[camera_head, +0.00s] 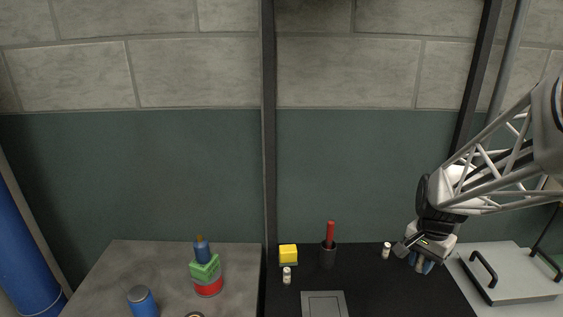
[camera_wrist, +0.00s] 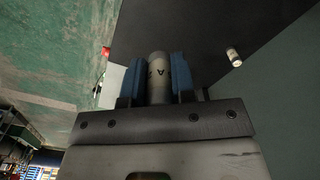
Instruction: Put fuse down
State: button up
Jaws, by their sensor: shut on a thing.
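My gripper (camera_head: 421,265) is over the right part of the black worktop in the head view. Its blue fingers are shut on a whitish cylindrical fuse (camera_wrist: 159,78) with dark markings, seen between them in the wrist view. In the head view I cannot make out the held fuse. A second small white fuse (camera_head: 386,250) stands on the black worktop just left of my gripper; a small fuse-like cylinder (camera_wrist: 234,57) also shows in the wrist view, apart from the fingers. Another small white cylinder (camera_head: 287,275) stands near the yellow block.
The black worktop (camera_head: 385,290) has free room in front. A yellow block (camera_head: 288,253), a dark cup (camera_head: 328,258) with a red-handled item (camera_head: 330,232) and a grey panel (camera_head: 323,304) are left. A grey lid with black handles (camera_head: 512,275) is right. Cans stand on the grey table (camera_head: 130,262).

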jog(key=w+a+n, duration=0.2)
jog(key=w+a, duration=1)
jog(key=a, duration=0.3)
jog(key=w+a+n, duration=0.1)
jog(key=w+a, duration=0.2)
jog(key=a, duration=0.9)
jog(key=w+a+n, duration=0.1)
jog(key=w+a, duration=0.2)
jog(key=a, duration=0.8)
jog(key=s+a+f+n, duration=0.1)
jog(key=s+a+n, duration=0.15)
jog(key=a, duration=1.45)
jog(key=s+a+f+n, duration=0.1)
jog(key=s+a, duration=0.3)
jog(key=a, duration=1.3)
jog(key=f, duration=0.9)
jog(key=shift+s+a+f, duration=0.1)
jog(key=shift+s+a, duration=0.2)
jog(key=shift+a, duration=0.1)
jog(key=shift+f, duration=0.65)
jog(key=shift+w+a+f, duration=0.25)
jog(key=shift+w+a, duration=1.6)
jog(key=shift+w, duration=0.05)
jog(key=shift+w+a+f, duration=0.25)
jog(key=shift+w+a, duration=1.65)
jog(key=shift+w, duration=0.05)
jog(key=shift+w+a+f, duration=0.25)
jog(key=shift+w+a, duration=1.6)
jog(key=shift+w, duration=0.05)
